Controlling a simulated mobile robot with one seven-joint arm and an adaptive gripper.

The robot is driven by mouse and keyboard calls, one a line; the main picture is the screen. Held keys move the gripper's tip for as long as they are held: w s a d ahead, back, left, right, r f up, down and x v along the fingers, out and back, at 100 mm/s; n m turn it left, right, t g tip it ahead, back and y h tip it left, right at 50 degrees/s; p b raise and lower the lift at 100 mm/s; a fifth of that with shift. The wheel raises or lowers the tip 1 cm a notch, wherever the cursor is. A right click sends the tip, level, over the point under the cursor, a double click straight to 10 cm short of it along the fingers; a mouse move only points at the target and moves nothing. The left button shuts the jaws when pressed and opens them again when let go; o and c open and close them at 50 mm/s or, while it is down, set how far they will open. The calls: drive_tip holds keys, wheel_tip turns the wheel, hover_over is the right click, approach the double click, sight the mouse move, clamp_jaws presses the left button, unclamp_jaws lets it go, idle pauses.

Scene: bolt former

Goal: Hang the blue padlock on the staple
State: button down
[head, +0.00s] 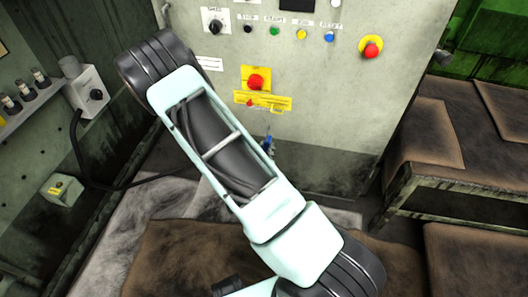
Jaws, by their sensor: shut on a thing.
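A small blue thing (268,144), which looks like the blue padlock, shows against the lower front of the grey cabinet, just right of my arm. It is partly hidden by the arm and too small to show whether it hangs or is held. Above it are a red knob on a yellow plate (256,82) and a yellow label (264,102). I cannot make out the staple. My arm crosses the middle of the view, and my gripper does not show; the arm may hide it.
The grey cabinet (330,105) has a row of buttons and a red stop button (371,47) on yellow. A brown-topped bench (480,125) stands at the right.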

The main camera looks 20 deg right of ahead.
drive_tip(key=r+b+x, duration=0.1)
drive_tip(key=x, duration=1.1)
drive_tip(key=shift+w+d+r, duration=0.2)
drive_tip(key=shift+w+r, duration=0.1)
drive_tip(key=shift+w, duration=0.05)
idle(0.4)
drive_tip(key=c, duration=1.8)
unclamp_jaws()
drive_tip(key=shift+s, duration=0.1)
